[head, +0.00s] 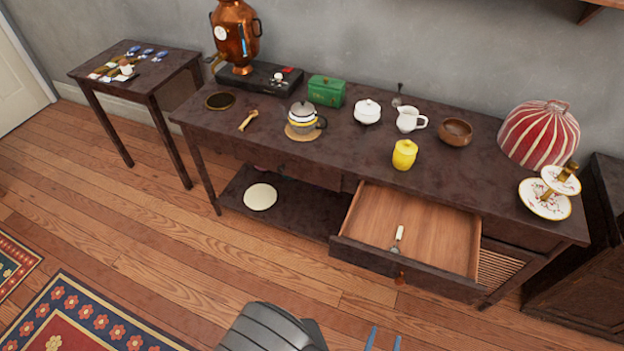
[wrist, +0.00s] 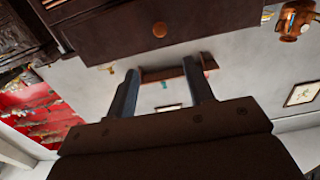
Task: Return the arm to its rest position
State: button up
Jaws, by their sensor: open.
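My gripper (head: 383,341) shows at the bottom edge of the head view, with two blue-grey fingertips apart and nothing between them. It is in front of the open drawer and clear of the furniture. In the wrist view, my gripper (wrist: 160,76) has its two fingers spread with an empty gap. Most of my arm is outside the head view.
The drawer (head: 425,225) stands pulled out of the dark table (head: 250,150), with a light-handled utensil (head: 398,237) inside. Floor in front is clear.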

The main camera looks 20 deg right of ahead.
jog(key=shift+x, duration=8.65)
jog(key=shift+f, duration=0.1)
jog(key=v, duration=1)
jog(key=shift+v, duration=4.6)
send_near(399, 283)
jog(key=shift+v, duration=1.5)
